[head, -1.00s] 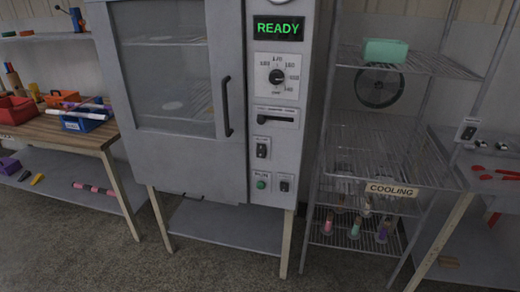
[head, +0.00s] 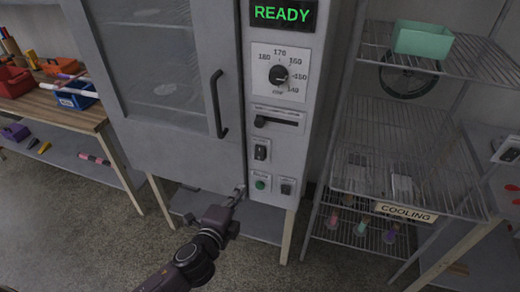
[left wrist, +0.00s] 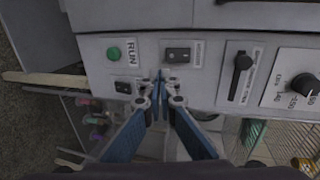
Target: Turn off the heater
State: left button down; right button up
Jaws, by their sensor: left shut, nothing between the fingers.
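The heater is a grey oven cabinet (head: 150,100) with a window door and a control panel on its right, whose display (head: 281,12) reads READY. On the panel are a dial (head: 278,75), a slider lever (head: 262,121), a dark rocker switch (head: 261,150), a green RUN button (head: 260,184) and a second small switch (head: 287,187). My left gripper (head: 239,192) is shut and empty, left of the green button. In the left wrist view its tips (left wrist: 161,79) appear near the rocker switch (left wrist: 178,54); contact cannot be told. The switch labels are too blurred to read. My right gripper is not in view.
A door handle (head: 217,104) stands out left of the panel. A wire rack (head: 408,150) with a COOLING sign (head: 406,212) stands to the right. A wooden workbench (head: 55,114) with bins is at the left. The floor in front is clear.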

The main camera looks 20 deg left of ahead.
pick_arm(q)
notch_tip(320, 180, up, 2)
jog(key=p, duration=0.2)
send_near(259, 158)
jog(key=x, duration=0.5)
jog(key=shift+w, duration=0.15)
jog(key=shift+x, duration=0.85)
